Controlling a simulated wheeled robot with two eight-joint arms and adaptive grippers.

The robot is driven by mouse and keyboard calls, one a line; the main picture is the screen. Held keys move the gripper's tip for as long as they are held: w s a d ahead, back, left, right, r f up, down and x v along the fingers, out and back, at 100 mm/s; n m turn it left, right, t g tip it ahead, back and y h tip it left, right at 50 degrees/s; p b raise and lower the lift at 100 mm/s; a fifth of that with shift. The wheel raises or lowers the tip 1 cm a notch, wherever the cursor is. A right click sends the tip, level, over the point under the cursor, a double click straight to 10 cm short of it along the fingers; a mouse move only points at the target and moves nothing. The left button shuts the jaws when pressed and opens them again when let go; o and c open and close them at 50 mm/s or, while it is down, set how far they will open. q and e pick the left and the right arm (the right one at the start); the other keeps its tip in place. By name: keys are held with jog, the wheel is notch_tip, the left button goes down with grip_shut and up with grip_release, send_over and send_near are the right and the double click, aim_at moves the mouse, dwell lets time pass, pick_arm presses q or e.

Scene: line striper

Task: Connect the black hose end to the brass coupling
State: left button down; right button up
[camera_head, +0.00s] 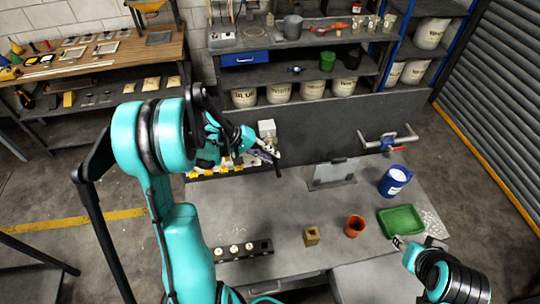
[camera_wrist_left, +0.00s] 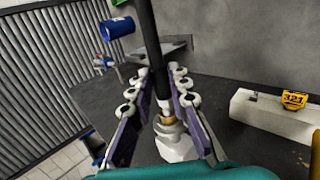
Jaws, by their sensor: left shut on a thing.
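My left gripper (camera_head: 268,152) is by the grey back panel of the bench, below a pale box (camera_head: 266,128). It is shut on the black hose (camera_head: 278,167), whose dark length sticks out below the fingers. In the left wrist view the hose (camera_wrist_left: 151,45) runs down between the two roller-studded fingers of the left gripper (camera_wrist_left: 160,88). The brass coupling (camera_wrist_left: 167,119) shows as a ring at the hose's lower end, above a pale fitting (camera_wrist_left: 176,146). I cannot tell whether hose and brass are joined. My right gripper (camera_head: 398,242) is beside the green tray, its jaws too small to read.
The bench (camera_head: 290,210) holds a green tray (camera_head: 402,221), a blue can (camera_head: 395,181), an orange cup (camera_head: 355,226), a brass-coloured block (camera_head: 311,236) and a dark socket strip (camera_head: 236,250). The bench middle is clear.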

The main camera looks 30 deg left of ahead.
pick_arm(q)
jog(key=shift+w+a, duration=0.5)
jog(key=shift+w, duration=0.1)
dwell(0.5)
jog(key=c, duration=1)
grip_release()
jog(key=shift+c, duration=0.2)
jog(key=p+v, duration=0.2)
jog(key=v, duration=0.5)
